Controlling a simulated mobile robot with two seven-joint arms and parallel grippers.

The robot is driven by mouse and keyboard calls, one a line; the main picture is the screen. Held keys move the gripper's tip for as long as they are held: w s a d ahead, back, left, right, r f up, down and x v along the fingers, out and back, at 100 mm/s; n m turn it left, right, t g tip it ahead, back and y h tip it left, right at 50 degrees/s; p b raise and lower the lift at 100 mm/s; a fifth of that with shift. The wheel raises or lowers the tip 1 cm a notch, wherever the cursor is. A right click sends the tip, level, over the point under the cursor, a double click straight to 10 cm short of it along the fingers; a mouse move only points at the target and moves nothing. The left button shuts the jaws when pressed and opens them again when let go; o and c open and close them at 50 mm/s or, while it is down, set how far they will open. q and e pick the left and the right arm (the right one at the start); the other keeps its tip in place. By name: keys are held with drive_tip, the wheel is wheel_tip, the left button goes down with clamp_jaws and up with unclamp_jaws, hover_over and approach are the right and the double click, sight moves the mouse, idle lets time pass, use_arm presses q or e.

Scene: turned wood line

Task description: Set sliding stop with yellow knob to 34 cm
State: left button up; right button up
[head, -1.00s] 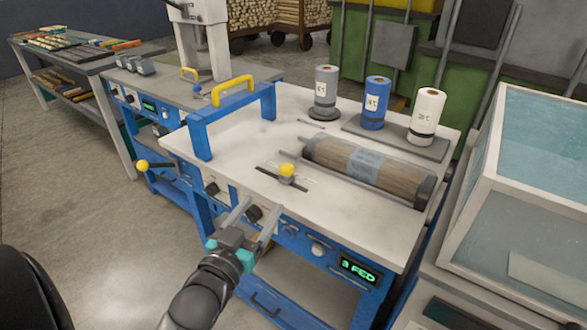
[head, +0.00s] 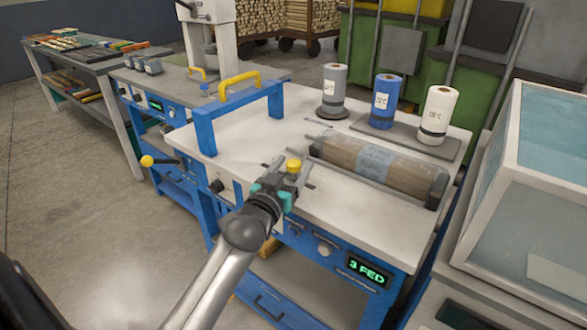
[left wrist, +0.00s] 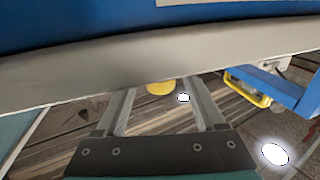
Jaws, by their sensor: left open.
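The sliding stop's yellow knob (head: 293,165) stands on the white tabletop (head: 345,205), in front of the wrapped wood roll. My left gripper (head: 289,172) is open, with its fingers at the knob, one on each side in the head view. In the left wrist view the yellow knob (left wrist: 160,88) shows between the tips of the two fingers (left wrist: 160,105). I cannot tell whether the fingers touch it. The gripper hides most of the stop's dark base and any scale marks. My right gripper is not in view.
A wrapped wood roll (head: 378,168) lies behind the knob. Grey (head: 333,90), blue (head: 383,100) and white (head: 436,113) rolls stand at the back. A blue frame with a yellow handle (head: 239,85) rises at left. A green display (head: 369,272) reads "3 FED".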

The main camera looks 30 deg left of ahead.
use_arm(q)
drive_tip(key=shift+w, duration=0.4)
clamp_jaws()
idle(0.4)
idle(0.9)
